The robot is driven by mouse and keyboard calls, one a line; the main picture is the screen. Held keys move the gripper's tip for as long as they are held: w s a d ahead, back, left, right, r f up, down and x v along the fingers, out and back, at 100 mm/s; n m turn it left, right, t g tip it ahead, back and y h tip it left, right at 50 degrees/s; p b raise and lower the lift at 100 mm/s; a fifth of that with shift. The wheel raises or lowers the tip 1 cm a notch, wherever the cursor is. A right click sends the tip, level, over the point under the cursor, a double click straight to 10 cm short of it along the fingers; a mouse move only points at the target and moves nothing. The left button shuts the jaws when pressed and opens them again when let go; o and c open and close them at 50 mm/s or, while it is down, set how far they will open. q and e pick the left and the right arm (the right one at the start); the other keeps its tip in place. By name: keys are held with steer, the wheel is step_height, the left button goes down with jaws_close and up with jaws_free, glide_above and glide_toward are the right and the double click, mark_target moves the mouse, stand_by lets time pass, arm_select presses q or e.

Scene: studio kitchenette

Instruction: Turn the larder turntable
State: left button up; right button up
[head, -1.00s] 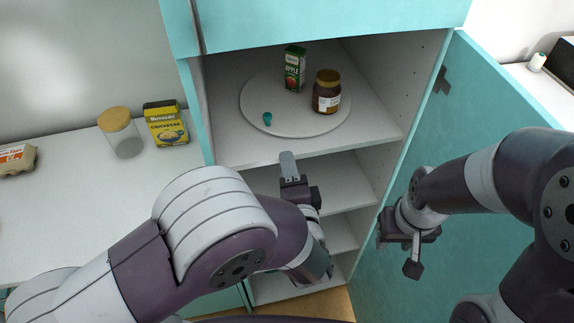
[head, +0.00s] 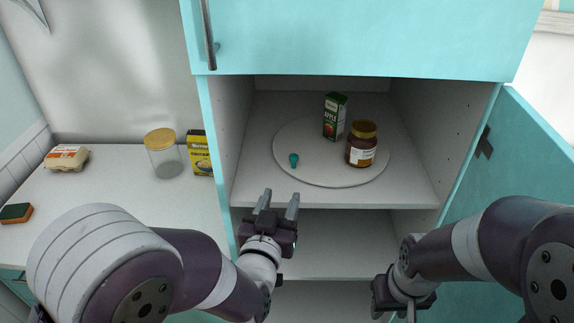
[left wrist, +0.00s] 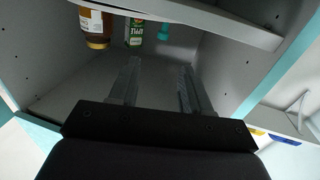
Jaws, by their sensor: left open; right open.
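The larder turntable (head: 320,174) is a round pale disc on the cupboard's upper shelf. A teal knob (head: 294,160) stands near its front left edge. A green apple juice carton (head: 335,118) and a brown jar with a gold lid (head: 361,146) stand on it. My left gripper (head: 278,200) is open and empty in front of the shelf edge, below and left of the knob, not touching it. The left wrist view shows the jar (left wrist: 97,25), carton (left wrist: 134,30) and knob (left wrist: 164,32) upside down beyond the open fingers. My right gripper (head: 402,298) is low at the right, its fingers mostly out of frame.
The turquoise cupboard door (head: 520,150) stands open at the right. On the counter at left are a glass jar (head: 164,160), a yellow box (head: 200,153), an egg carton (head: 66,157) and a sponge (head: 16,213). A lower shelf (head: 330,245) is empty where visible.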

mark_target(292, 160)
arm_select(q)
steer(key=p+x, duration=0.3)
steer(key=x, duration=0.8)
steer(key=shift+w+a+r+p, duration=0.1)
steer(key=shift+p, duration=0.25)
steer(key=shift+w+a, duration=0.1)
steer(key=shift+w, duration=0.55)
jaws_close()
steer(key=shift+f, duration=0.2)
